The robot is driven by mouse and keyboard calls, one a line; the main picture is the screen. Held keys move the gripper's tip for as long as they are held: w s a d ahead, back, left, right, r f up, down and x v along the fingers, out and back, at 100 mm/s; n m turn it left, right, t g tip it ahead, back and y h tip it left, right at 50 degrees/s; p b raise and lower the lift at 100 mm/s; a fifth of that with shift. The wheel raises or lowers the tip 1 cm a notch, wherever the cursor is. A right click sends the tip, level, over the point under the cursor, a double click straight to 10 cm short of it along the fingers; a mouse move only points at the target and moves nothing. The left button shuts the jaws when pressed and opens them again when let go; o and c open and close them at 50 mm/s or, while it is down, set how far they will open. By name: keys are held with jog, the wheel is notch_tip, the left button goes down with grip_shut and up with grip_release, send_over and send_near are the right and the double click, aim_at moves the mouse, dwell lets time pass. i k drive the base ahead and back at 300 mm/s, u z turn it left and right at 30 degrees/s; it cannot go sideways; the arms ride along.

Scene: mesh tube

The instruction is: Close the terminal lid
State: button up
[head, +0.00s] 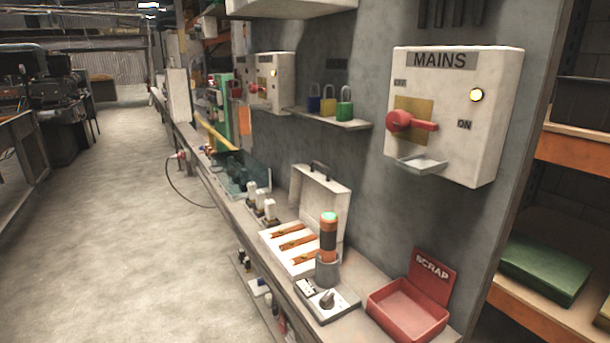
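The terminal box (270,238) is a white case on the narrow bench along the grey wall. Its lid (320,194) stands open, raised on the wall side, with a dark handle (318,167) on its top edge. Several copper-coloured bars (292,243) lie exposed inside the box. A dark and orange cylinder with a green top (328,238) stands in front of the box's right end and hides part of it and of the lid's lower right. My gripper is not in view.
A red scrap tray (408,308) and a small panel with a black knob (327,300) sit to the right. White-topped posts (262,204) stand left of the box. A mains switch box (455,112) and a shelf with padlocks (330,117) jut from the wall above. The floor (120,220) at left is clear.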

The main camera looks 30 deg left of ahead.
aim_at(315, 193)
jog(key=u, duration=1.1)
jog(key=k, duration=1.25)
jog(key=u, duration=0.6)
jog(key=i, duration=0.5)
jog(key=u, duration=0.6)
jog(key=i, duration=1.6)
jog(key=z, duration=1)
jog(key=i, duration=0.6)
jog(key=z, duration=0.55)
